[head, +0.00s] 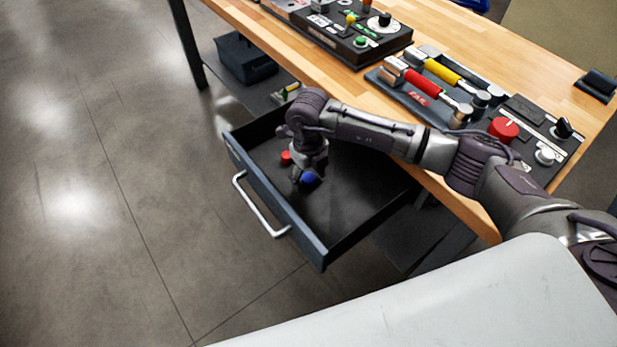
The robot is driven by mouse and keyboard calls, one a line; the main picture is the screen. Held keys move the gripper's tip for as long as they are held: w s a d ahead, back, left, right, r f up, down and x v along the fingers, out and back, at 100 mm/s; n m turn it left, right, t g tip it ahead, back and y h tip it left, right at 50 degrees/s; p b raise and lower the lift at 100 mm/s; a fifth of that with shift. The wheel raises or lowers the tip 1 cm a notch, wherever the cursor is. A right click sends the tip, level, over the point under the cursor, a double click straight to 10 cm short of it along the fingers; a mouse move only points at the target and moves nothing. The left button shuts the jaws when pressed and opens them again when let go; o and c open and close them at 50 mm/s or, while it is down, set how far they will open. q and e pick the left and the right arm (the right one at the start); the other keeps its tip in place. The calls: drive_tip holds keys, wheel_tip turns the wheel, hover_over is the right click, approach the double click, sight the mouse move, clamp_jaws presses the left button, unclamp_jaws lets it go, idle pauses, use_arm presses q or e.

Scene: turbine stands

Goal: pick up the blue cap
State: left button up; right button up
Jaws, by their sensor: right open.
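The blue cap (309,178) lies in the open drawer (345,211), near its middle, directly at the fingers of my right gripper (303,181). My right gripper points down into the drawer and is open. One finger partly overlaps the cap; I cannot tell whether they touch. A small red cap (286,157) lies in the drawer just to the left of the gripper. My left gripper is not in view.
The drawer's front with its metal handle (260,212) faces left. The wooden table (465,205) above holds a control panel (345,40) and a panel with red and yellow handles (425,85). A dark bin (246,60) sits on the lower shelf.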

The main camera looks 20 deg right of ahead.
sight(309, 177)
drive_tip(key=shift+f, duration=0.4)
drive_tip(key=c, duration=0.9)
drive_tip(key=shift+r, duration=0.55)
wheel_tip(309, 177, up, 3)
drive_tip(key=shift+w+f+b, duration=0.1)
drive_tip(key=shift+f+b, duration=0.05)
drive_tip(key=shift+b, duration=0.25)
drive_tip(key=s+d+r, duration=0.2)
drive_tip(key=d, duration=0.1)
drive_tip(key=s+d+r+b, duration=0.1)
drive_tip(key=s+d+r, duration=0.1)
drive_tip(key=d+r, duration=0.1)
drive_tip(key=s+d+r, duration=0.2)
drive_tip(key=d, duration=0.1)
drive_tip(key=shift+s+d+r, duration=0.15)
drive_tip(key=shift+s+d, duration=0.15)
drive_tip(key=shift+s, duration=0.1)
drive_tip(key=shift+o, duration=0.3)
